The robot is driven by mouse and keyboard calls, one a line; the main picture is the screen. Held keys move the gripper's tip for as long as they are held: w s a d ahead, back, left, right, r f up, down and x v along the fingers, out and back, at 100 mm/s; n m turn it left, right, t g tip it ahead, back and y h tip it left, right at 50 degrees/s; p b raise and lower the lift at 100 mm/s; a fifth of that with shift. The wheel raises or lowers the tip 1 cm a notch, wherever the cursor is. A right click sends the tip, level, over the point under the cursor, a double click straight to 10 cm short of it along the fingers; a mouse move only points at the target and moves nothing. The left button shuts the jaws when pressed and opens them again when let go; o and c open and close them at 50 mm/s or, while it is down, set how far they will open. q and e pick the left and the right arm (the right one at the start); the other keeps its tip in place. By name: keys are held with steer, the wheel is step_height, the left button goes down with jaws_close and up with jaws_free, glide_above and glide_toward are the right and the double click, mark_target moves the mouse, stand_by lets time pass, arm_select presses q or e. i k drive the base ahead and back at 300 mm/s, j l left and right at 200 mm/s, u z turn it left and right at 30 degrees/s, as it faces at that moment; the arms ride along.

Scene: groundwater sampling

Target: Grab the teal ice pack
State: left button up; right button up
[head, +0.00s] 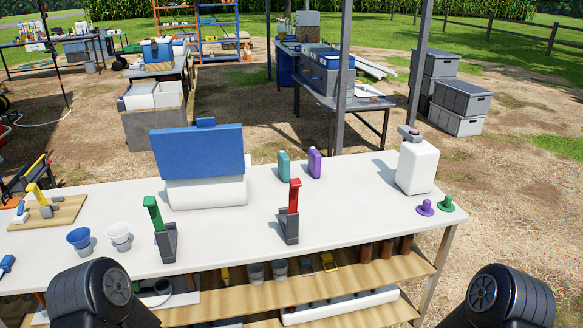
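The teal ice pack (284,166) stands upright near the back edge of the white table, left of a purple pack (314,163) of similar shape. A narrow gap separates the two. It stands to the right of the white cooler and behind the red-handled tool. Neither of my grippers is in view; only dark rounded parts of my arms show at the bottom left and bottom right.
On the white table (350,205) stand a cooler with a raised blue lid (197,152), a green-handled tool (154,212), a red-handled tool (293,198), cups (119,234) and a white jug (416,168). Bare tabletop surrounds the packs. A wooden shelf (385,272) lies below.

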mark_target(283, 159)
steer(key=z, duration=0.15)
steer(key=i+l+z, duration=0.2)
steer(key=l+z, duration=0.25)
steer(key=l, duration=0.25)
steer(key=i+l+z, duration=0.35)
steer(key=l+z, duration=0.15)
steer(key=l, duration=0.15)
steer(key=i+l+z, duration=0.95)
steer(key=i+l, duration=0.1)
steer(key=i, duration=0.45)
steer(key=i+u, duration=0.15)
steer(key=i, duration=0.4)
steer(key=i+j+u, duration=0.3)
steer(key=u, duration=0.15)
steer(key=i+j+u, duration=0.1)
steer(key=i+u, duration=0.75)
steer(key=i+l+u, duration=0.25)
steer(key=i+u, duration=0.15)
steer(key=i+l+u, duration=0.3)
steer(key=i+u, duration=0.3)
steer(key=i, duration=1.1)
steer(key=i+u, duration=0.15)
steer(key=i, duration=1.1)
steer(key=i+j+u, duration=0.1)
steer(key=i+u, duration=0.4)
steer(key=i+l+u, duration=0.1)
steer(key=i+u, duration=0.4)
steer(key=i+l+u, duration=0.5)
steer(key=i+j, duration=0.1)
